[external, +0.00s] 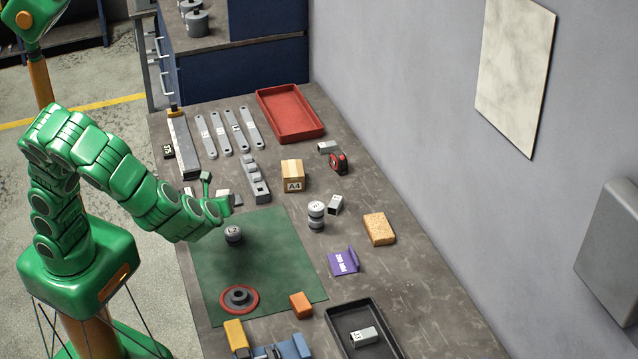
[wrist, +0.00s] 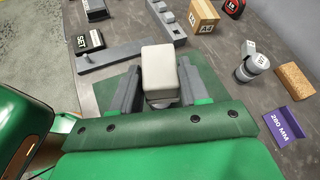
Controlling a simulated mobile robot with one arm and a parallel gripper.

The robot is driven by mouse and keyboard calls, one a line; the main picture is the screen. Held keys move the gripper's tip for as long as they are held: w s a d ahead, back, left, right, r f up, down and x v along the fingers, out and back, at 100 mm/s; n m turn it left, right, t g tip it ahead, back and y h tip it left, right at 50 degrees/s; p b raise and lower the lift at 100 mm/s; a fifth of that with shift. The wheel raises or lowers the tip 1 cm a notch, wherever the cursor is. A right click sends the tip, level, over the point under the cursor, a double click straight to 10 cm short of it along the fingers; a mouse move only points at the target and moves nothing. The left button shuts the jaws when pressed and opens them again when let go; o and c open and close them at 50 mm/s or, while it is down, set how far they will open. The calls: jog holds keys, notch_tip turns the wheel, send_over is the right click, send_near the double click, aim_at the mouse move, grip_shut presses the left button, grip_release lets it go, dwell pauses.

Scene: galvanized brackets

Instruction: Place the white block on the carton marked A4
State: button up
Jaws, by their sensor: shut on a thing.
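The white block (wrist: 159,70) is held between the two dark fingers of my gripper (wrist: 157,88) in the wrist view. In the external view my gripper (external: 220,196) is over the far left part of the green mat, and the block is hard to make out there. The carton marked A4 (external: 293,176) is a small brown box on the bench, to the right of my gripper and apart from it. It also shows in the wrist view (wrist: 203,18) at the top right. Its top looks bare.
A grey L2 cylinder (external: 233,235) stands on the green mat (external: 270,262) close to my gripper. A white-topped cylinder stack (external: 316,216) stands in front of the carton. A slotted grey bar (external: 256,182) lies left of it, a tape measure (external: 339,163) right, and a red tray (external: 290,113) behind.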

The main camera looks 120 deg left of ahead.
jog(key=shift+a+r, duration=0.1)
jog(key=s+a+r+m, duration=0.1)
jog(key=s+a+r, duration=0.2)
jog(key=a, duration=0.8)
jog(key=s+a+r+m, duration=0.1)
jog(key=s+a+r, duration=0.15)
jog(key=a, duration=0.85)
send_over(292, 172)
jog(key=d, duration=0.1)
jog(key=f, duration=0.5)
jog(key=s+f, duration=0.1)
jog(key=f, duration=0.2)
jog(key=shift+d+f, duration=0.1)
jog(key=shift+f, duration=0.05)
jog(key=shift+w+a+f, duration=0.35)
jog(key=shift+f, duration=0.05)
jog(key=shift+w+a+f, duration=0.1)
jog(key=shift+a+f, duration=0.1)
jog(key=shift+f, duration=1.7)
jog(key=shift+f, duration=0.1)
